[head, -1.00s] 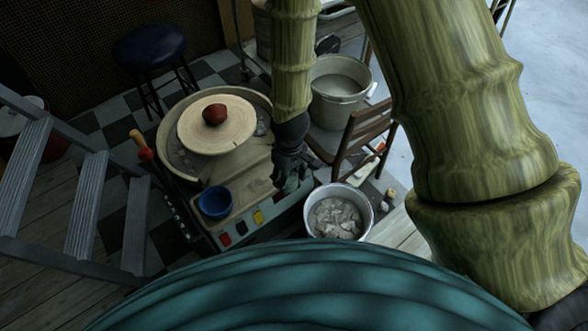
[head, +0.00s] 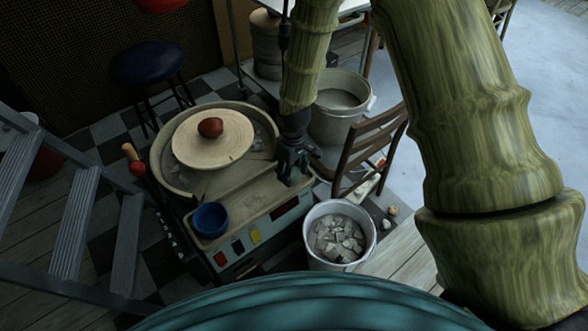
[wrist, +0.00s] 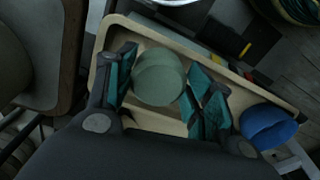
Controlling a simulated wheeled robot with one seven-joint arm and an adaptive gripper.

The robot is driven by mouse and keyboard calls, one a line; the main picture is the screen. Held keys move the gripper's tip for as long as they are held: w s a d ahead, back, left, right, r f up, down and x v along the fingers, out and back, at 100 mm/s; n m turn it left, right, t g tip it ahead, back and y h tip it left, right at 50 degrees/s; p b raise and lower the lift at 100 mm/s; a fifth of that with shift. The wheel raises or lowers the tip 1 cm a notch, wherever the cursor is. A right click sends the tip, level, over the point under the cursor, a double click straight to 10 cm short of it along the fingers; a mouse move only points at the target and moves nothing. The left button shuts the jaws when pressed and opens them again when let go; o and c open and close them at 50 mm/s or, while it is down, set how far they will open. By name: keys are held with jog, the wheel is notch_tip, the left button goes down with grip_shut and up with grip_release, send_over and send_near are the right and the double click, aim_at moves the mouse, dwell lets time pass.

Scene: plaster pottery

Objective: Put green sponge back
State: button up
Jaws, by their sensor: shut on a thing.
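The green sponge (wrist: 159,77) is a round, pale green piece between the two fingers of my gripper (wrist: 162,72) in the wrist view. My gripper is shut on it. In the head view, my gripper (head: 288,172) is over the right part of the pottery wheel's tray (head: 238,190), and the sponge is hidden there. Behind the sponge, the wrist view shows the beige tray (wrist: 158,121). I cannot tell whether the sponge touches the tray.
A blue bowl (head: 210,219) stands at the tray's front left corner. The wheel disc (head: 205,147) carries a reddish-brown lump (head: 210,127). A bucket of pale shards (head: 339,238) stands right of the wheel. A wooden chair (head: 368,150) and another bucket (head: 340,108) are behind it.

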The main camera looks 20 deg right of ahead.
aim_at(294, 168)
jog(key=w, duration=0.1)
jog(key=w+d, duration=0.1)
jog(key=w, duration=0.1)
jog(key=shift+w+d+f, duration=0.25)
jog(key=shift+w+d, duration=0.1)
jog(key=shift+w, duration=0.05)
jog(key=shift+f+b, duration=0.7)
jog(key=shift+f, duration=1)
jog(key=shift+f, duration=0.1)
jog(key=o, duration=1.3)
jog(key=shift+o, duration=0.2)
notch_tip(294, 168, up, 12)
jog(key=p, duration=0.2)
jog(key=shift+d+p, duration=0.15)
jog(key=shift+p, duration=0.2)
jog(key=shift+w, duration=0.1)
